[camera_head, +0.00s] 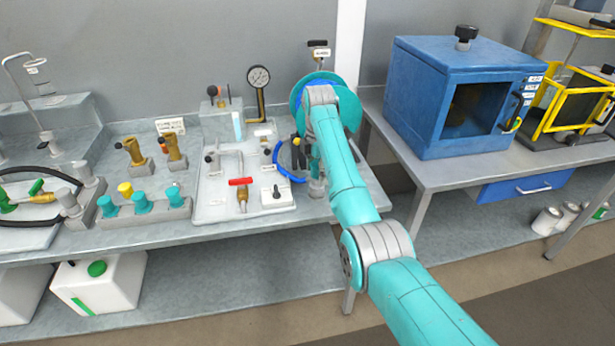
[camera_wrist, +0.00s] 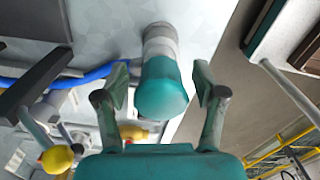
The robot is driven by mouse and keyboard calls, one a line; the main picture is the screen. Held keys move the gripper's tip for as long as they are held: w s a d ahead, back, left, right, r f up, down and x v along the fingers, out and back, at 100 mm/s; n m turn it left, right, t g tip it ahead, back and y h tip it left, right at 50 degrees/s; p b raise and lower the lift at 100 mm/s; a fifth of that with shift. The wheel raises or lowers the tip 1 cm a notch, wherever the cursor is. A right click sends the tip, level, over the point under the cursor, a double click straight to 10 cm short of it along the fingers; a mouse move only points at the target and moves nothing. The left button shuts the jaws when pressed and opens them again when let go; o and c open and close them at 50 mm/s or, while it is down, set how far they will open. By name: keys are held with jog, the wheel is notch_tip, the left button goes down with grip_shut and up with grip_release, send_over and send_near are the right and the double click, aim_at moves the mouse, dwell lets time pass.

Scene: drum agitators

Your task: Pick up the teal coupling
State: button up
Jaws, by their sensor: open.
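A teal coupling (camera_wrist: 163,88) with a pale grey collar (camera_wrist: 160,42) stands near the bench's edge in the wrist view. My gripper (camera_wrist: 159,84) is open, one finger on each side of the coupling's teal end. Small gaps show between the fingers and the coupling, so it is not gripped. In the head view my arm hides most of this spot; a grey piece (camera_head: 317,187) shows just below the wrist. Other teal couplings sit in a grey rack at the left, at its left end (camera_head: 106,206), middle (camera_head: 141,201) and right end (camera_head: 173,193).
A white tray (camera_head: 215,212) with a red-handled valve (camera_head: 241,184) and a blue hose (camera_head: 283,165) lies left of my gripper. A gauge (camera_head: 258,78) stands behind. A blue oven (camera_head: 460,90) stands on the right bench, past a gap.

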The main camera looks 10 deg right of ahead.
jog(key=shift+d+f, duration=0.15)
jog(key=shift+f, duration=0.4)
grip_shut()
jog(key=shift+r, duration=0.1)
